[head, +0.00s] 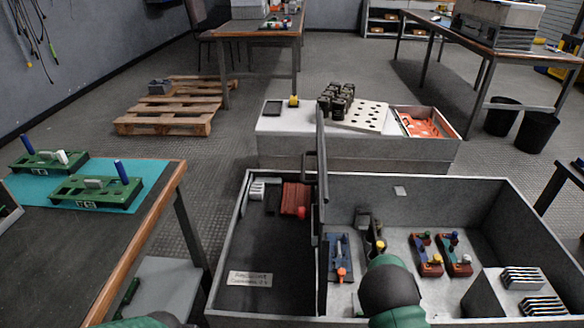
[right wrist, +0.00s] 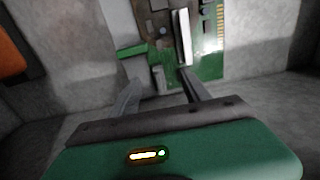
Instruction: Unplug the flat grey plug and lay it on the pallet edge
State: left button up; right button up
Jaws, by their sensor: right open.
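My right gripper (right wrist: 160,90) is open in the right wrist view, its two fingers apart with nothing held between them. Just beyond the fingertips is a green circuit board (right wrist: 208,68) with gold edge contacts. A flat pale-grey upright piece (right wrist: 184,38) stands on it and may be the flat grey plug; I cannot tell for sure. It looks apart from the fingers. The wooden pallet (head: 165,125) lies on the floor at the upper left of the head view. My right arm covers part of the bin there. My left gripper is out of view.
A walled grey bin (head: 509,222) with thin dividers holds several small fixtures and red blocks. A pale bench (head: 290,148) stands behind it. A table (head: 95,250) with green racks is at the left. A small grey object (head: 158,87) sits on the pallet's far part.

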jog(key=shift+f, duration=0.25)
jog(key=shift+r, duration=0.1)
dwell(0.3)
jog(key=shift+p, duration=0.4)
dwell(0.5)
jog(key=shift+p, duration=0.3)
grip_shut()
dwell(0.8)
